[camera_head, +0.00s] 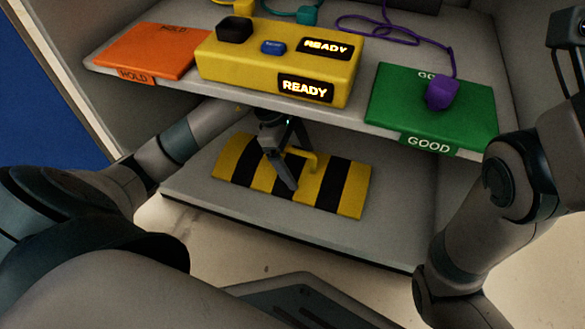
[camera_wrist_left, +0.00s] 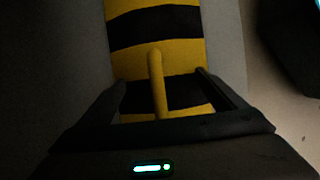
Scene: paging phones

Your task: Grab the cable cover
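The cable cover (camera_head: 231,157) is a yellow and black striped slab with a raised yellow handle (camera_head: 310,160). It lies on the lower shelf. My left gripper (camera_head: 299,170) reaches down over its middle, with its fingers apart. In the left wrist view, the handle (camera_wrist_left: 154,75) stands between the two open fingers (camera_wrist_left: 160,82), with visible gaps on both sides. The cover (camera_wrist_left: 183,55) stretches away beyond them. Part of what looks like my right gripper (camera_head: 569,72) shows at the right edge of the head view, cut off, so its opening is unclear.
The upper shelf (camera_head: 185,82) overhangs the back of the lower shelf (camera_head: 200,198). It bears a yellow box (camera_head: 225,65) with READY displays, an orange HOLD mat (camera_head: 150,50), a green GOOD mat (camera_head: 400,100) and a purple plug (camera_head: 441,93). Bare lower shelf lies around the cover.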

